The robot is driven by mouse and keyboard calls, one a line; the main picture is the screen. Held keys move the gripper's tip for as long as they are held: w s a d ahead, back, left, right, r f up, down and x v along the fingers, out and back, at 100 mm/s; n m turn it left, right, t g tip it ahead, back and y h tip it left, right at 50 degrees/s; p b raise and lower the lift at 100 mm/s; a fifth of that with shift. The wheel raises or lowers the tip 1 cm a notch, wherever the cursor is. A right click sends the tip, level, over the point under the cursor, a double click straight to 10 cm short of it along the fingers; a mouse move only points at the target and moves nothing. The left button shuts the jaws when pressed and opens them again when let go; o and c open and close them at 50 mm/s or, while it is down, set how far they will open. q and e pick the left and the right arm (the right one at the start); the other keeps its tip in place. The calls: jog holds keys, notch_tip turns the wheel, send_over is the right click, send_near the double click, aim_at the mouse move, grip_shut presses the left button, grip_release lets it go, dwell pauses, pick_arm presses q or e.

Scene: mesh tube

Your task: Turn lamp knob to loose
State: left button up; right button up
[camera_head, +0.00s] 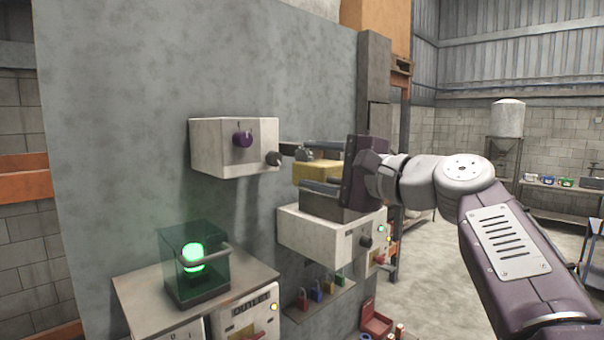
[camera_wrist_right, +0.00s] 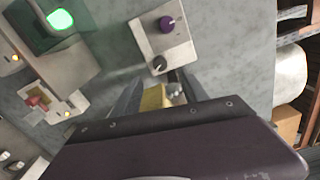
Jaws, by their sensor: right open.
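I cannot tell which one is the lamp knob. A lamp (camera_head: 193,257) glows green inside a clear case at lower left. My right gripper (camera_head: 291,165) is open, its fingers pointing left towards the dark knob, apparently not touching it; it also shows in the wrist view (camera_wrist_right: 160,77). My left gripper is out of view.
A yellow block (camera_head: 315,172) shows between my right fingers, partly hidden. A second white box (camera_head: 318,235) with a dark knob is below my gripper. The lamp stands on a cabinet marked "OUTLET" (camera_head: 252,308). Open floor lies to the right.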

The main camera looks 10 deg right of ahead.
aim_at(276, 159)
jog(key=shift+w, duration=0.25)
jog(key=shift+w+f+m, duration=0.3)
jog(key=shift+f+m, duration=0.4)
jog(key=shift+m, duration=0.3)
jog(key=m+p, duration=0.2)
jog(key=p, duration=0.1)
jog(key=r+m+p, duration=0.1)
jog(key=m+p, duration=0.1)
jog(key=p, duration=0.2)
jog(key=shift+s+r, duration=0.1)
jog(key=p+x, duration=0.2)
jog(key=x, duration=0.2)
jog(key=p+x, duration=0.2)
jog(key=x, duration=0.2)
jog(key=shift+a+r+p, duration=0.1)
jog(key=shift+r+p, duration=0.15)
jog(key=shift+p, duration=0.15)
jog(key=shift+w+a+f, duration=0.15)
jog(key=shift+w+a, duration=0.2)
jog(key=shift+s+d, duration=0.1)
jog(key=shift+s, duration=0.1)
